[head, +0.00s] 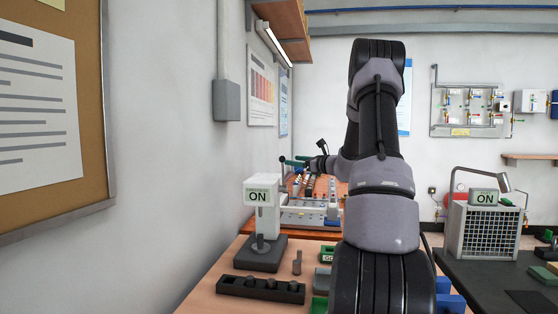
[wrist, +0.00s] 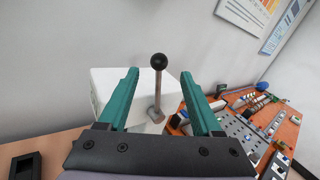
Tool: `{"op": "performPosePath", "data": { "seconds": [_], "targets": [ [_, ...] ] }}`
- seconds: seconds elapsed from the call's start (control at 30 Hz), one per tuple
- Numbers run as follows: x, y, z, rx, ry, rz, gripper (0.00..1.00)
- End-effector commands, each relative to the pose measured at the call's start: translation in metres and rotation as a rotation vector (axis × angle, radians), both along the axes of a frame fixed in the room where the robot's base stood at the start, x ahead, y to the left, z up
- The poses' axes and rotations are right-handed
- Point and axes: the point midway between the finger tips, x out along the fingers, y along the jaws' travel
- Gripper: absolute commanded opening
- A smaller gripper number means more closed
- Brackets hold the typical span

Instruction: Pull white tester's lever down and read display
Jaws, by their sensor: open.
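The white tester (head: 264,218) stands on a dark grey base on the bench, with a display (head: 258,196) reading "ON". In the wrist view I see a white box (wrist: 106,86), apparently the tester, with an upright lever (wrist: 157,95) ending in a black ball knob (wrist: 159,61). My gripper (wrist: 160,75) is open, its teal fingers on either side of the lever with gaps on both sides. In the head view my gripper (head: 297,161) is small, above and right of the tester. The display is hidden in the wrist view.
A dark block with holes (head: 262,289) lies at the bench front. Behind the tester is a bench with a component board (head: 312,212). The wall (head: 165,150) is close on the left. A caged device (head: 487,230) with an "ON" display stands at right.

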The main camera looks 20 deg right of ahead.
Motion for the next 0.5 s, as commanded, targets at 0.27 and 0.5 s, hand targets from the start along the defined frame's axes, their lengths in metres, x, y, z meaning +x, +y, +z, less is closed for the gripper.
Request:
{"op": "performPosePath", "data": {
  "seconds": [0.27, 0.5],
  "targets": [
    [0.039, 0.017, -0.001, 0.0, 0.001, 0.003, 0.66],
    [0.078, 0.033, -0.001, -0.002, 0.001, 0.003, 0.66]
  ]
}}
